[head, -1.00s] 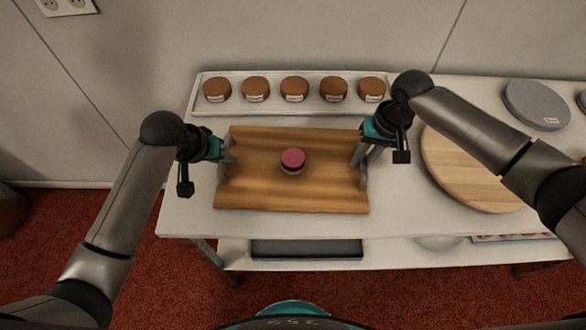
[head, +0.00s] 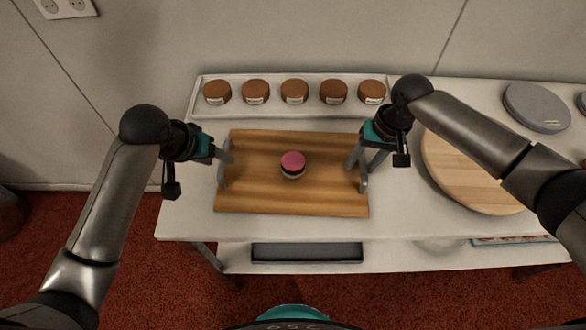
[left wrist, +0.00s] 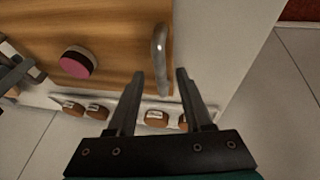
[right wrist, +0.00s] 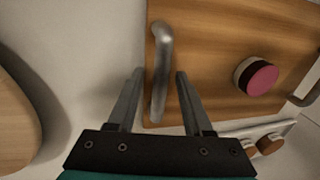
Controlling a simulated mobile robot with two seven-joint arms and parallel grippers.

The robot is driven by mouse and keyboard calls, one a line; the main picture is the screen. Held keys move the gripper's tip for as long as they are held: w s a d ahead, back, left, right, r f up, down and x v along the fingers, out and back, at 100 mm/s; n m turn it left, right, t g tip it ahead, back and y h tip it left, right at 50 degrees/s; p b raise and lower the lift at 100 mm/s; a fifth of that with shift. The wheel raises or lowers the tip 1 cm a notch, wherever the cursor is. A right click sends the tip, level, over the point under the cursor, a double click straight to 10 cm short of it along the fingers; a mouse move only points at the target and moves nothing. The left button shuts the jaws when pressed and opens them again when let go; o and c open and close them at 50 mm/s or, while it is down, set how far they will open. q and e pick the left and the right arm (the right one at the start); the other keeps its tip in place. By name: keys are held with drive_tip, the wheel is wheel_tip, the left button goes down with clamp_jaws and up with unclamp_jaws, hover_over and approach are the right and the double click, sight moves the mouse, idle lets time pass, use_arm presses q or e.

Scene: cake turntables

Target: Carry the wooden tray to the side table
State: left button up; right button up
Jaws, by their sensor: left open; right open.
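The wooden tray (head: 255,195) lies flat on the white table, with metal handles at its left (left wrist: 160,60) and right (right wrist: 161,60) ends. A small round cake with a pink top (head: 292,160) sits on it, near the middle. My left gripper (head: 225,160) is open at the left handle. In the left wrist view the handle appears between the fingertips. My right gripper (head: 357,172) is open at the right handle, which appears between its fingers in the right wrist view. I cannot tell how deep either handle sits. No separate side table is identifiable.
A white rack (head: 205,110) with several brown-topped jars stands behind the tray. A round wooden board (head: 470,170) is close on the right, and a grey disc (head: 537,105) lies further back. A dark flat tray (head: 307,252) is on the lower shelf. Red carpet is in front.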

drive_tip(key=shift+r, duration=0.15)
use_arm(q)
drive_tip(key=v, duration=0.8)
use_arm(e)
wheel_tip(320, 180, up, 12)
drive_tip(key=d, duration=0.2)
drive_tip(key=shift+d+f, duration=0.15)
drive_tip(key=shift+f, duration=0.05)
